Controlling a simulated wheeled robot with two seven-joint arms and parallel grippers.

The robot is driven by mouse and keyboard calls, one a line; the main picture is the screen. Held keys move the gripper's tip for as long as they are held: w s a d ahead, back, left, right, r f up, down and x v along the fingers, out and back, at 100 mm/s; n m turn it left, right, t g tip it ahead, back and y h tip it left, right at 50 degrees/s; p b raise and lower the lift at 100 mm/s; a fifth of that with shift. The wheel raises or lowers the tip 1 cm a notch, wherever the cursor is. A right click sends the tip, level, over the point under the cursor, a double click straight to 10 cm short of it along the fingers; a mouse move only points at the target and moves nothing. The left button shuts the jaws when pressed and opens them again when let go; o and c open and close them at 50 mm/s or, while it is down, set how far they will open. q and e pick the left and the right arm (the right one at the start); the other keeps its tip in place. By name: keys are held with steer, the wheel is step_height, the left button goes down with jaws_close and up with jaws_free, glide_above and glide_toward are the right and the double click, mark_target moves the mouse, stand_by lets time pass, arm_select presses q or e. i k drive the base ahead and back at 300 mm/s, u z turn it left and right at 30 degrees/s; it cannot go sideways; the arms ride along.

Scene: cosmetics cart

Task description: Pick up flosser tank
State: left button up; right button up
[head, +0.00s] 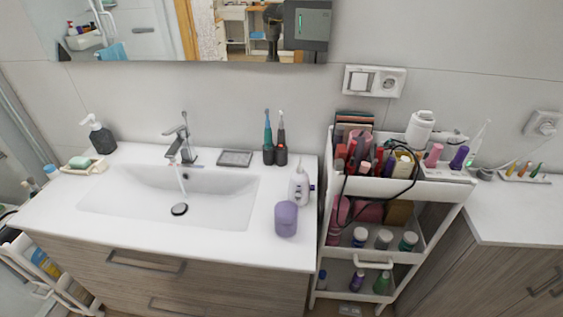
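A purple, rounded, cup-like container (286,219) stands upright near the front right of the white washbasin counter; it looks like the flosser tank, though I cannot be sure. A white device with a narrow upper tip (299,187), which looks like the flosser body, stands just behind it and slightly right. Whether the two touch is unclear. Neither of my grippers is in the head view.
A sink with a faucet (180,139) fills the counter's middle. Two electric toothbrushes (274,152) and a grey dish (235,158) stand behind. A crowded white cart (446,195) stands close on the right. The counter's front edge is near the purple container.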

mark_target(286, 212)
steer(key=u, duration=1.45)
steer(key=k, duration=1.25)
steer(key=u, duration=0.15)
